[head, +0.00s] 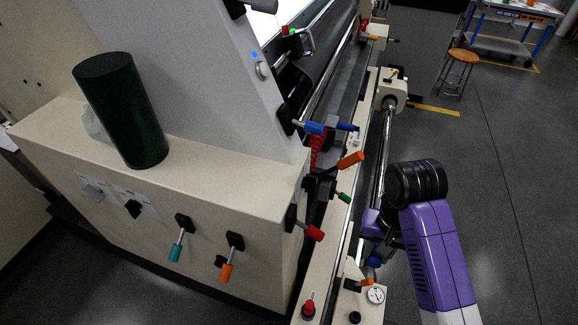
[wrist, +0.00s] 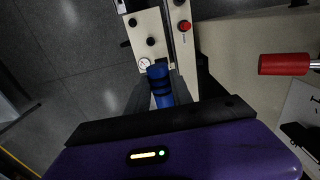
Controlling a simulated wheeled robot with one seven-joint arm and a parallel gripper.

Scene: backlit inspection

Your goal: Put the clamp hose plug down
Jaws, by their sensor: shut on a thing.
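The clamp hose plug (wrist: 161,84) is a blue cylinder with dark bands. It sits between the two dark fingers of my gripper (wrist: 160,95), which is shut on it. In the head view the blue plug (head: 375,262) shows just below my gripper (head: 374,250), over the near end of the machine's cream rail. The plug's far end is close to a round white gauge (wrist: 144,63) in the wrist view. I cannot tell whether the plug touches the rail. My purple arm hides part of the gripper in the head view.
The cream machine cabinet (head: 230,190) with several coloured levers stands to the left, a dark green cylinder (head: 120,110) on it. A red knob (head: 308,308) and orange-handled lever (head: 350,160) stick up near the rail. Open floor (head: 510,200) lies right; a stool (head: 458,65) stands farther back.

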